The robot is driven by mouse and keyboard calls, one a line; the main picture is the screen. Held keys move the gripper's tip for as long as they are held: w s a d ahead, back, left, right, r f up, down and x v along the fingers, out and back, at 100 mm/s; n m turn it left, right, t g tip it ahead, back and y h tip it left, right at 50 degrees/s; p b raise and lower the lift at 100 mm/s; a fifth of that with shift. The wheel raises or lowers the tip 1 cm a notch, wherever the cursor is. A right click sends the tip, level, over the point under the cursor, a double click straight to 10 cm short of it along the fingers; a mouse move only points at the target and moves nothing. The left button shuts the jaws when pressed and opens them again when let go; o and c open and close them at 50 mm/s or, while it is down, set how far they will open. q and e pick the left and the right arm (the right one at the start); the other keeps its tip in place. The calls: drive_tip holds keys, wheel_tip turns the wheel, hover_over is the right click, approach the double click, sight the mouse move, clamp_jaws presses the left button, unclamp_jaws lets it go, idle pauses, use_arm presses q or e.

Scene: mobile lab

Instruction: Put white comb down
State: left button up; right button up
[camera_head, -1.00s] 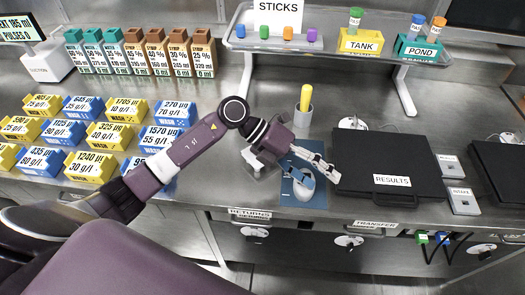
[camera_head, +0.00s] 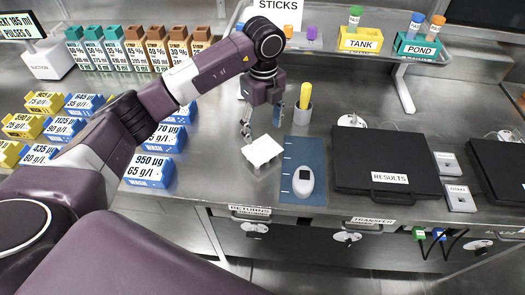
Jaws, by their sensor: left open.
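A small white piece (camera_head: 262,151), which I take for the white comb, sits on the steel counter left of the blue mat. Its front edge looks bumpy; I cannot tell whether it is one part or a comb on a tray. My left gripper (camera_head: 262,128) points down just above and behind it. Its fingers are spread apart with nothing visible between them. One finger reaches down near the piece's left back corner; I cannot tell whether it touches. My right gripper is not in view.
A blue mat (camera_head: 317,160) with a white handheld device (camera_head: 304,182) lies to the right. A grey cup (camera_head: 301,113) with a yellow-handled tool stands close behind the gripper. A black RESULTS case (camera_head: 385,150) is farther right. Blue and yellow boxes (camera_head: 151,171) stand left.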

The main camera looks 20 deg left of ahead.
sight(262, 144)
use_arm(q)
wheel_tip(262, 144, down, 6)
drive_tip(key=shift+r+p, duration=0.2)
drive_tip(key=shift+p, duration=0.75)
drive_tip(key=shift+f, duration=0.5)
drive_tip(key=c, duration=1.3)
drive_tip(key=shift+r, duration=0.1)
drive_tip(key=shift+c, duration=0.2)
